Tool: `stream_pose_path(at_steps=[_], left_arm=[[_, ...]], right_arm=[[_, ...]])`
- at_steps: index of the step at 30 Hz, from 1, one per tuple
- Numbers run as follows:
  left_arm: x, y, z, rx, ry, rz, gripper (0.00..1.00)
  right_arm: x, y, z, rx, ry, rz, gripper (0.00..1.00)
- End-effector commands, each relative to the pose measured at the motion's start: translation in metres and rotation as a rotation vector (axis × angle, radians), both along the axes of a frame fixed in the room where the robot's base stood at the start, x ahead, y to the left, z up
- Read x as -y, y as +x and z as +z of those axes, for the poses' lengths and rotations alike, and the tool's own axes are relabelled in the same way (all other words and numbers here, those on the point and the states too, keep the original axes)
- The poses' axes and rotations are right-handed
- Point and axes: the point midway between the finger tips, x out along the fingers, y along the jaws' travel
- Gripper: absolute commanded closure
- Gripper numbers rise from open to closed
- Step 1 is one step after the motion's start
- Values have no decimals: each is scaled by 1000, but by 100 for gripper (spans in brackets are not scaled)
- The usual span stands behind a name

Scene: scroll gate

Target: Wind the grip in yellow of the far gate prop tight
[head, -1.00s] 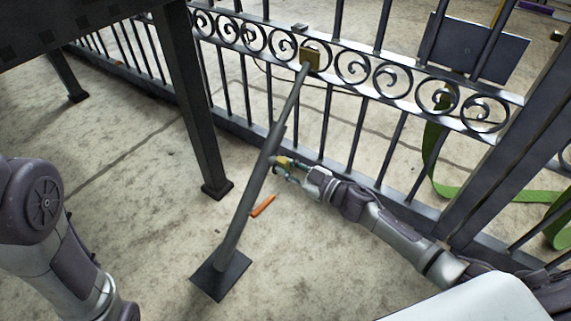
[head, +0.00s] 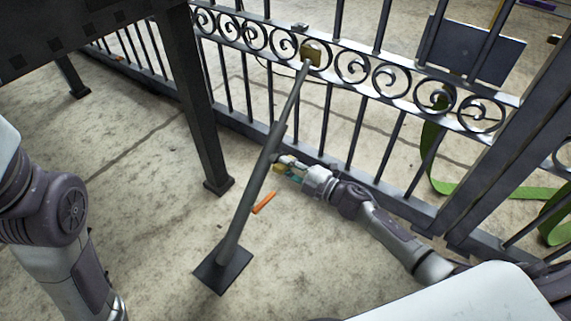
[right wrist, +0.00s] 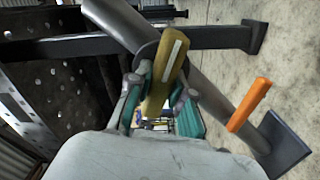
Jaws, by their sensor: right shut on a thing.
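The gate prop (head: 259,180) is a grey pole that leans from a dark foot plate (head: 223,272) up to a brass-coloured bracket on the gate. Its yellow grip (right wrist: 168,62) shows in the right wrist view between my teal-padded fingers, beside the pole. An orange grip (head: 264,203) sticks out lower on the same pole; it also shows in the right wrist view (right wrist: 250,104). My right gripper (head: 284,168) is shut on the yellow grip, which it partly hides. My left arm shows at the left edge, but its gripper is out of view.
The dark iron gate (head: 345,68) with scrollwork stands behind the prop. A dark post (head: 190,100) stands to the left, and another (head: 510,140) to the right. A green strap (head: 485,191) lies beyond the gate. The concrete floor around the foot plate is clear.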

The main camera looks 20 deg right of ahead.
Motion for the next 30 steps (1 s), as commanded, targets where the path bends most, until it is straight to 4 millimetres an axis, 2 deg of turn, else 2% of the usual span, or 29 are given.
stream_pose_path(at_steps=[12, 30], left_arm=[[1, -1, 0, 6, 2, 1, 60], [0, -6, 4, 22, -7, -4, 60]], right_arm=[[0, -1, -3, 167, -219, 1, 100], [0, -1, -3, 218, -286, 1, 100]])
